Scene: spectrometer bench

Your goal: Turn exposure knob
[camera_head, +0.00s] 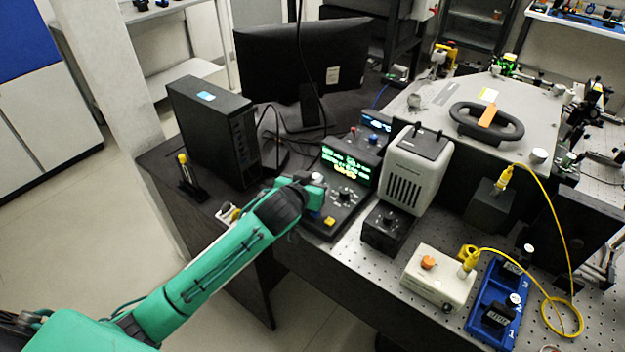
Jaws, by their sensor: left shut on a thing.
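A black control unit (338,208) with a sloped panel, lit green and yellow readouts, several small knobs and a yellow button (329,221) stands at the bench's front edge. My left arm reaches in from the lower left. My left gripper (317,181) is at the left part of this panel, shut on a knob there. The wrist and fingers hide most of that knob, and its marking cannot be read. A dark knob (345,193) shows to the right of the gripper. My right gripper is out of view.
A grey-white instrument (414,172) stands right of the panel. A black computer tower (213,130) and a monitor (290,62) stand behind and left. A white box (432,283), a blue tray (478,318) and a yellow cable (553,210) are at the right.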

